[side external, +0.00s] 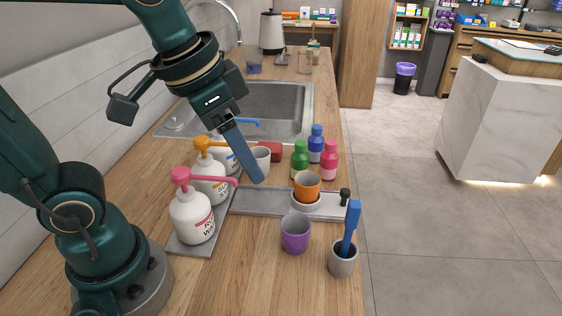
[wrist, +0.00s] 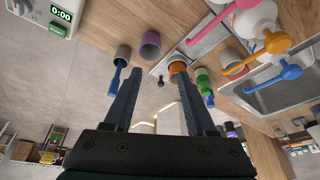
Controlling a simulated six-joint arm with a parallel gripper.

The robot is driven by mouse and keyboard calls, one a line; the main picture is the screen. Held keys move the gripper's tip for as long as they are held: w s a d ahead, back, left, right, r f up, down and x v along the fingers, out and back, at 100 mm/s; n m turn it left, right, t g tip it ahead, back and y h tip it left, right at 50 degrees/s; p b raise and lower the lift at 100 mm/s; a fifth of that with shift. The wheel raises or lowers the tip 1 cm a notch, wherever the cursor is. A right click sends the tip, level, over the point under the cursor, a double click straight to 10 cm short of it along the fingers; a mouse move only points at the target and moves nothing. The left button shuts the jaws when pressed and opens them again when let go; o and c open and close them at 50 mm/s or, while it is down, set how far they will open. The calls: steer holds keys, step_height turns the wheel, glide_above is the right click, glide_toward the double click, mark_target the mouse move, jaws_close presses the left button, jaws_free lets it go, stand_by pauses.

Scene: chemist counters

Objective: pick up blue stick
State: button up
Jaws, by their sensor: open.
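The blue stick (side external: 351,226) stands slightly tilted in a small grey cup (side external: 343,263) at the front right edge of the counter. In the wrist view the blue stick (wrist: 117,76) shows left of the fingers, with its lower end in the grey cup (wrist: 123,55). My gripper (side external: 258,180) is above the counter, to the left of and behind the stick, clearly apart from it. In the wrist view my gripper (wrist: 159,76) has its two fingers spread, with nothing held between them.
Pump bottles (side external: 192,217) stand on the left. A purple cup (side external: 295,233) is left of the grey cup. An orange cup (side external: 307,184) and green, blue and pink bottles (side external: 329,161) stand behind. A sink (side external: 285,98) lies further back. The counter's right edge is close to the grey cup.

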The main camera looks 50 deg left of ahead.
mark_target(353, 203)
steer(key=w+d+f+m+g, duration=0.1)
steer(key=w+d+f+m, duration=0.1)
steer(key=w+d, duration=0.1)
steer(key=w+d+f+m+g, duration=0.1)
steer(key=w+d+f+m, duration=0.1)
steer(key=w+d, duration=0.1)
steer(key=w+d+f+m+g, duration=0.2)
steer(key=w+d+f, duration=0.1)
steer(key=d, duration=0.2)
steer(key=shift+w+d+y, duration=0.25)
steer(key=shift+w+y, duration=0.05)
steer(key=shift+w, duration=0.1)
steer(key=shift+w+d+f+m, duration=0.1)
steer(key=shift+f+m, duration=0.2)
steer(key=shift+f, duration=2.7)
jaws_close()
